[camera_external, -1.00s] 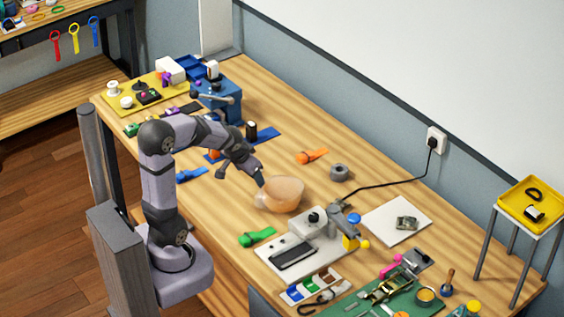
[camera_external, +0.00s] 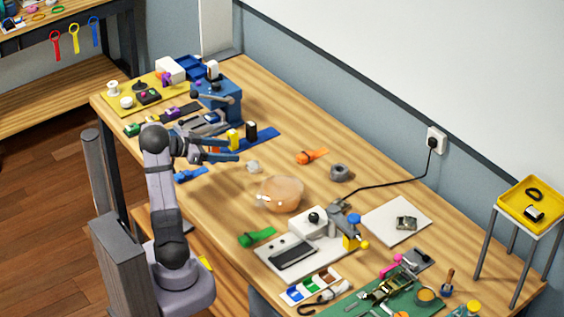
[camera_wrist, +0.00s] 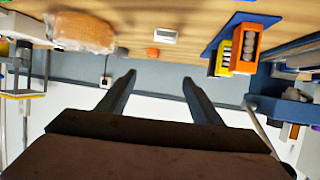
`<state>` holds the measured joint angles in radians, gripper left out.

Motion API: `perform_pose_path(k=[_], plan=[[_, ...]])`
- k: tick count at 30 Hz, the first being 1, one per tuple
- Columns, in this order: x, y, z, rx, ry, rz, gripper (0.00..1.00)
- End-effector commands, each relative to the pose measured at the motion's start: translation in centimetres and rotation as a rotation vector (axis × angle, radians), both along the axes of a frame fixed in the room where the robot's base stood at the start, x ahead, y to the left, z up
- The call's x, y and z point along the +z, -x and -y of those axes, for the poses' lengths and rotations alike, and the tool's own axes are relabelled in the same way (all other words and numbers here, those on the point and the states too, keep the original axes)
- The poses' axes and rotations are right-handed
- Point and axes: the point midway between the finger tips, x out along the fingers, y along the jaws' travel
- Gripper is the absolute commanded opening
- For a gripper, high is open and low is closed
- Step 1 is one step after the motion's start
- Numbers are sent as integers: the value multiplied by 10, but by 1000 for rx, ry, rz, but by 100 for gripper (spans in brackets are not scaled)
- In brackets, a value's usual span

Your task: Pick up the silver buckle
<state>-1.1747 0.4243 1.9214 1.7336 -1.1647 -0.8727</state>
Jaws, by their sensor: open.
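My gripper (camera_external: 236,151) is open and empty, raised over the left part of the wooden table. Its two dark fingers also show spread apart in the wrist view (camera_wrist: 157,80). A small pale silver-grey piece (camera_external: 253,167) lies on bare table just right of the fingers; it shows in the wrist view (camera_wrist: 163,36) beyond the fingertips. It may be the silver buckle, but is too small to be sure. Another metallic buckle-like piece (camera_external: 406,223) lies on the white sheet (camera_external: 380,222) at the right, far from my gripper.
A blue machine (camera_external: 222,97) stands behind. An orange strap (camera_external: 313,156) and grey ring (camera_external: 340,172) lie further right.

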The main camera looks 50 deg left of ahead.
Motion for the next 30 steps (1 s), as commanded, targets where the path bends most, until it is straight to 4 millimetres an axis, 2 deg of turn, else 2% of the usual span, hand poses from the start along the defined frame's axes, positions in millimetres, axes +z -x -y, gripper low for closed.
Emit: perform_pose_path(k=[1, 3, 8, 14, 21, 30], plan=[[-16, -1, 2, -1, 10, -4, 59], [-30, -1, 2, 0, 6, -2, 59], [-52, -2, 1, -1, 0, 0, 59], [-57, -4, 2, -2, -4, 1, 59], [-63, -20, 5, -3, -4, 0, 59], [-68, -30, 6, -2, -3, 1, 59]])
